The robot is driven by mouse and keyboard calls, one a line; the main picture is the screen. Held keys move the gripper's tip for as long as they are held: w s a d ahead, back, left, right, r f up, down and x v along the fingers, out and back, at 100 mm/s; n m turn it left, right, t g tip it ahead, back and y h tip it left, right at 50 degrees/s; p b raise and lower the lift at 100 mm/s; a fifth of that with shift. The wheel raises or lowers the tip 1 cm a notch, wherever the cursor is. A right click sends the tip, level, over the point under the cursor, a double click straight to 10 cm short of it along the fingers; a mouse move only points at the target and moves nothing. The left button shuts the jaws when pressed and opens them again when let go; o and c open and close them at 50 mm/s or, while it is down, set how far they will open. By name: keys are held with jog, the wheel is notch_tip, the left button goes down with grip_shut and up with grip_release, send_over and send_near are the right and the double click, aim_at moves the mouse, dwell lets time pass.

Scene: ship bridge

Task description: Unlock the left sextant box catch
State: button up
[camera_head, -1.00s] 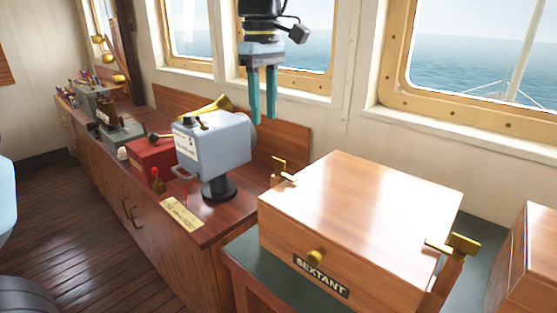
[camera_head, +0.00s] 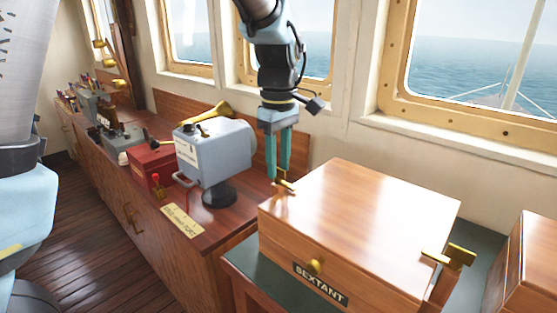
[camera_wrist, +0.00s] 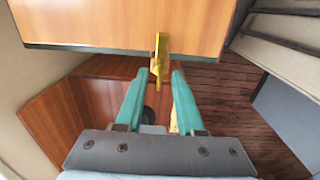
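The wooden sextant box (camera_head: 365,215) with a "SEXTANT" label and a brass knob stands on the green-topped stand at right. Its left brass catch (camera_head: 284,184) sticks out at the box's left side; the right catch (camera_head: 449,256) is on the other side. My gripper (camera_head: 279,177) is just above and behind the left catch, its teal fingers pointing down. In the wrist view the left catch (camera_wrist: 158,58) lies ahead of and between the spread fingertips (camera_wrist: 166,72). The gripper is open with nothing held; whether a finger touches the catch I cannot tell.
A grey-blue instrument (camera_head: 212,155) on a dark base, with a brass horn behind it, stands on the wooden counter left of my gripper. A red box (camera_head: 152,165) is farther left. Another wooden box (camera_head: 530,265) stands at the right edge. The window wall is behind.

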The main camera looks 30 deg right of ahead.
jog(key=shift+f, duration=0.1)
grip_shut()
dwell(0.6)
